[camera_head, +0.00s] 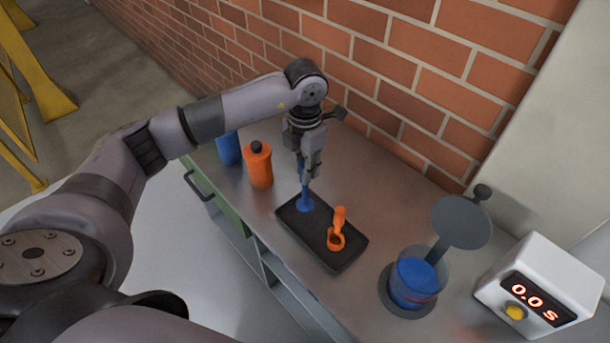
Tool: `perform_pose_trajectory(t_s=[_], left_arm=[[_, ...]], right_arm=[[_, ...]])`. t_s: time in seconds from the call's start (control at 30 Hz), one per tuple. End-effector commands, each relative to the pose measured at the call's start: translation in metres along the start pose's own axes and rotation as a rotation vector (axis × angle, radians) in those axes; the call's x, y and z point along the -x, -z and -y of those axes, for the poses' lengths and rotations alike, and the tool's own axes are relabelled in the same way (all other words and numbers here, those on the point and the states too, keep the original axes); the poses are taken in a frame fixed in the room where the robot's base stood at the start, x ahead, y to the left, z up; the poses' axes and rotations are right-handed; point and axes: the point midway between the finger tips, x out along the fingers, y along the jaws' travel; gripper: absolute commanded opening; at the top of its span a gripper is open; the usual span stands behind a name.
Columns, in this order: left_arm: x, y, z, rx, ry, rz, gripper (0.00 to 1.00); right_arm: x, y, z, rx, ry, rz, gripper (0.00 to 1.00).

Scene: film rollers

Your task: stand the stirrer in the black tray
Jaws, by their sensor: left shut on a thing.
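The black tray (322,253) lies on the grey worktop. My left gripper (307,178) points down above its far left part and is shut on the blue stirrer (305,200). The stirrer is upright, with its wider lower end at the tray's left end; whether it touches the tray floor I cannot tell. The stirrer's upper part is hidden by the gripper. An orange tool (337,232) with a ring-shaped end is in the tray, to the right of the stirrer. My right gripper is not in view.
An orange bottle (258,166) with a dark cap and a blue bottle (229,149) stand left of the tray. At right are a clear beaker with blue contents (414,281), a grey round plate on a stand (462,222) and a white timer (540,288). A brick wall (400,75) rises behind.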

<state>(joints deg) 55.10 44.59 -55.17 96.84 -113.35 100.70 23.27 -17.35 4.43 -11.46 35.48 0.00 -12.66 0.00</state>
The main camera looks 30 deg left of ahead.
Motion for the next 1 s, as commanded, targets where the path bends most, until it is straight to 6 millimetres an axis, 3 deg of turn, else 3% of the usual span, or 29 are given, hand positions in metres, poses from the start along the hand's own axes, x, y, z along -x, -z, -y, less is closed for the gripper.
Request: perform_pose_trajectory(t_s=[0.27, 0.67, 0.7, 1.0], left_arm=[[-0.037, 0.001, 0.0, 0.001, 0.0, -0.003, 0.0], [-0.045, 0.0, 0.0, 0.0, 0.0, -0.001, 0.0], [-0.044, 0.001, 0.0, 0.0, 0.0, -0.001, 0.21], [-0.043, 0.001, 0.0, 0.0, 0.0, -0.002, 0.4]], right_arm=[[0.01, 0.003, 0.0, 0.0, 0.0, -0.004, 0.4], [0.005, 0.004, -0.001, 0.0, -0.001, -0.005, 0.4], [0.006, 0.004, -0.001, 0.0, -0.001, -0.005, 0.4], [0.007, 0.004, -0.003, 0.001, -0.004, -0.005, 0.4]])
